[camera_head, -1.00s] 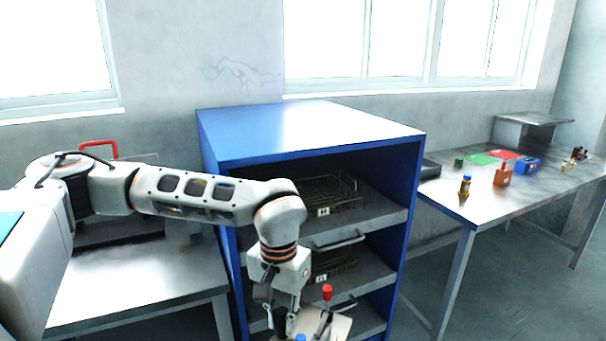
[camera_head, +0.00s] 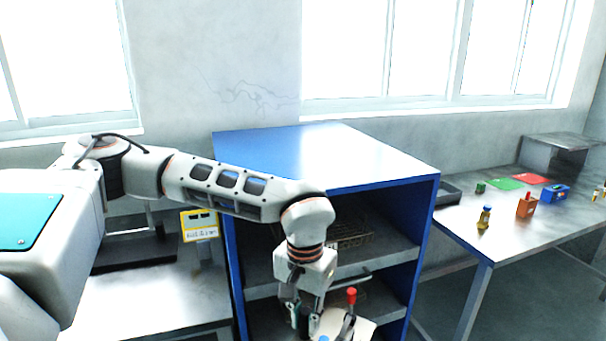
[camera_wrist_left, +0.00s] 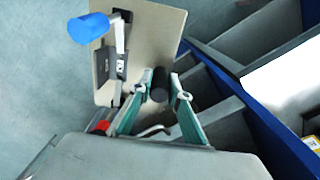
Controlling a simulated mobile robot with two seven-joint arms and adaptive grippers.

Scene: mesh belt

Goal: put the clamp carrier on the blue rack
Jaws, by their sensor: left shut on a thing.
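The clamp carrier is a beige plate (camera_head: 362,327) with toggle clamps, one with a red tip (camera_head: 351,296) and one with a blue tip (camera_head: 324,338). The wrist view shows the plate (camera_wrist_left: 155,35), the blue tip (camera_wrist_left: 88,28) and a black post (camera_wrist_left: 160,84). My left gripper (camera_head: 304,316) is shut on this post, its teal fingers (camera_wrist_left: 159,98) on either side. The blue rack (camera_head: 427,225) has an open front with grey shelves. The carrier hangs low in front of it; the bottom of the picture cuts it off. My right gripper is out of view.
A wire basket (camera_head: 350,236) sits on the rack's upper shelf. A metal table (camera_head: 150,300) with a yellow sign (camera_head: 200,225) stands left of the rack.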

